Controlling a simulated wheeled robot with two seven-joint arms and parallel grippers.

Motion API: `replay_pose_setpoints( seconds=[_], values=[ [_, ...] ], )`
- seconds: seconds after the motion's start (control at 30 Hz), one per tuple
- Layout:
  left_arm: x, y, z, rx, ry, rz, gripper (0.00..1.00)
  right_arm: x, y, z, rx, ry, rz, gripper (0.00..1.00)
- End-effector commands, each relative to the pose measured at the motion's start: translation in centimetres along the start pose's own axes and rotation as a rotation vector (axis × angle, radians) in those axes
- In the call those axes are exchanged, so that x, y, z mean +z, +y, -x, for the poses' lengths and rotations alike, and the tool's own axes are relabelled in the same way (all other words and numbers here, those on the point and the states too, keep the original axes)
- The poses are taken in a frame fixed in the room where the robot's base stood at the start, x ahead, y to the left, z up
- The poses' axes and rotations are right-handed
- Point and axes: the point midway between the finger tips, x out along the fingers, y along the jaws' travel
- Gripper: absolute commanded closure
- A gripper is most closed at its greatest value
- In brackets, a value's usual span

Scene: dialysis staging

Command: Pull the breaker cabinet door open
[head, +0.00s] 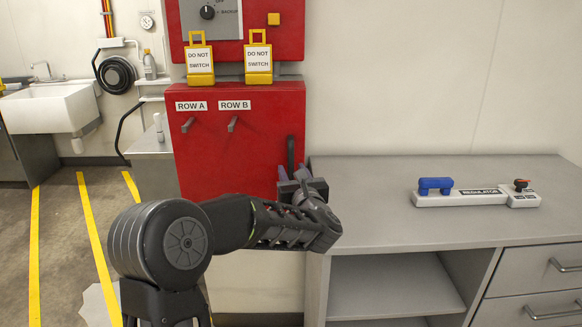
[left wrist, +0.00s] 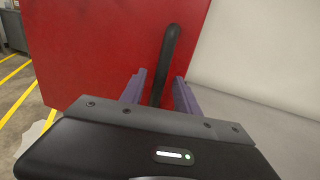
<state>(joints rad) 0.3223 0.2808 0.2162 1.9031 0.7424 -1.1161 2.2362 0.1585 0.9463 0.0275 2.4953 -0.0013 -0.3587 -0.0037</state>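The red breaker cabinet door (head: 235,140) carries ROW A and ROW B labels and looks closed. Its dark upright handle (head: 291,155) is near the right edge. My left gripper (head: 293,184) is at the lower part of this handle. In the left wrist view, the handle (left wrist: 168,55) runs down between the two purple fingers of my left gripper (left wrist: 158,88). The fingers are apart, with a gap visible on each side of the handle, so the gripper is open. The handle's lower end is hidden behind the gripper body. My right gripper is not in view.
Two yellow DO NOT SWITCH tags (head: 200,62) hang above the door. A sink (head: 48,108) is at the far left. Yellow-striped floor is open at left.

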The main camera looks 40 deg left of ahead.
Motion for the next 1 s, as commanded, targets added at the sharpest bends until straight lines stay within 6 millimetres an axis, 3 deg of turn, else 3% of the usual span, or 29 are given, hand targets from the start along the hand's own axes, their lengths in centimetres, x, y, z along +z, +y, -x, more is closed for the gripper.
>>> replay_pose_setpoints(
  seconds=[0.2,0.47,0.93,1.0],
  values=[
    [0.0,0.0,-2.0,-0.001,0.0,-0.001,0.62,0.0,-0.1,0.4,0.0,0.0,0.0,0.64],
    [0.0,0.0,-2.1,-0.001,0.0,-0.001,0.62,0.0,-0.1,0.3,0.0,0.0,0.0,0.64],
    [0.0,0.0,-2.1,-0.001,0.0,-0.001,1.0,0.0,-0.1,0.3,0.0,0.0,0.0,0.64],
    [0.0,0.0,-2.1,-0.001,0.0,-0.001,1.0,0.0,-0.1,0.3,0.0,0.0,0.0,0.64]
  ],
)
